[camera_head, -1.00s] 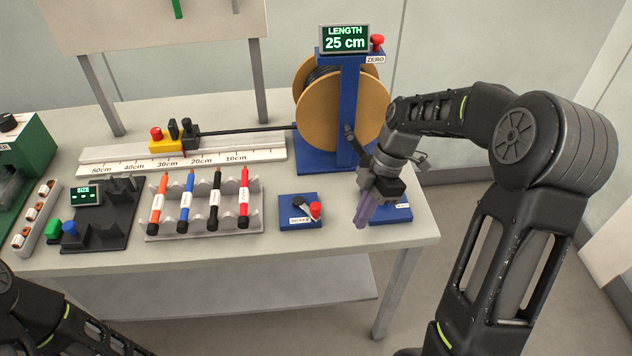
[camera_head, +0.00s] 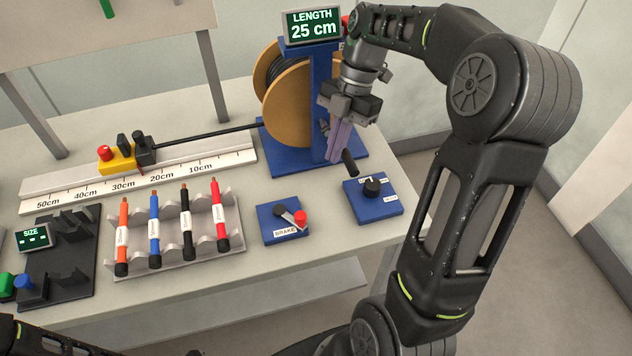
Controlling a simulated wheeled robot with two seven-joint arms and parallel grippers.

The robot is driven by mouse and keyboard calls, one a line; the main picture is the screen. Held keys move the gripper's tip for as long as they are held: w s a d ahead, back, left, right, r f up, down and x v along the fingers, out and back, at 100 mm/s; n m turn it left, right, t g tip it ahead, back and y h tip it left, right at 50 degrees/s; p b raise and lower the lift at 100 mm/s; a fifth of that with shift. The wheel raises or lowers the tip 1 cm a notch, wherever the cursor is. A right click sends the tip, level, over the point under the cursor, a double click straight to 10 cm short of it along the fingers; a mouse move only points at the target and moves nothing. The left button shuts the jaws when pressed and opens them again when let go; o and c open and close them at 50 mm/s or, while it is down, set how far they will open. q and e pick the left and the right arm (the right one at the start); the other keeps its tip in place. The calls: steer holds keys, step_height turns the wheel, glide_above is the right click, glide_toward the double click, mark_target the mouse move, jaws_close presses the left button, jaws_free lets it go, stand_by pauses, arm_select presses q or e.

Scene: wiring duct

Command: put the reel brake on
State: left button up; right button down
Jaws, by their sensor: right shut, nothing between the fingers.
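The reel brake (camera_head: 284,222) is a small blue block on the table's front part, labelled BRAKE. A dark pivot sits on it, and its short lever ends in a red knob (camera_head: 300,217) at the block's right side. My right gripper (camera_head: 334,160) is shut and empty, its purple fingers pointing down in front of the reel stand, above and to the right of the brake and apart from it. The wooden cable reel (camera_head: 288,105) stands in the blue stand (camera_head: 321,90), partly hidden by it. My left gripper is out of view.
A black crank handle (camera_head: 349,162) lies close beside my right fingers. A blue block with a black knob (camera_head: 372,188) is right of the brake. The length display (camera_head: 313,25) reads 25 cm.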

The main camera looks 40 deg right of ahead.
mark_target(290, 213)
steer(key=b+x, duration=0.5)
steer(key=x, duration=0.4)
steer(key=shift+s, duration=0.1)
steer(key=a, duration=0.3)
steer(key=shift+s+a+f+p, duration=0.15)
steer(key=shift+s+f+p, duration=0.15)
steer(key=shift+s, duration=0.1)
steer(key=shift+s+a+f, duration=0.1)
steer(key=shift+s+a, duration=0.05)
steer(key=shift+a, duration=0.3)
steer(key=shift+a, duration=0.1)
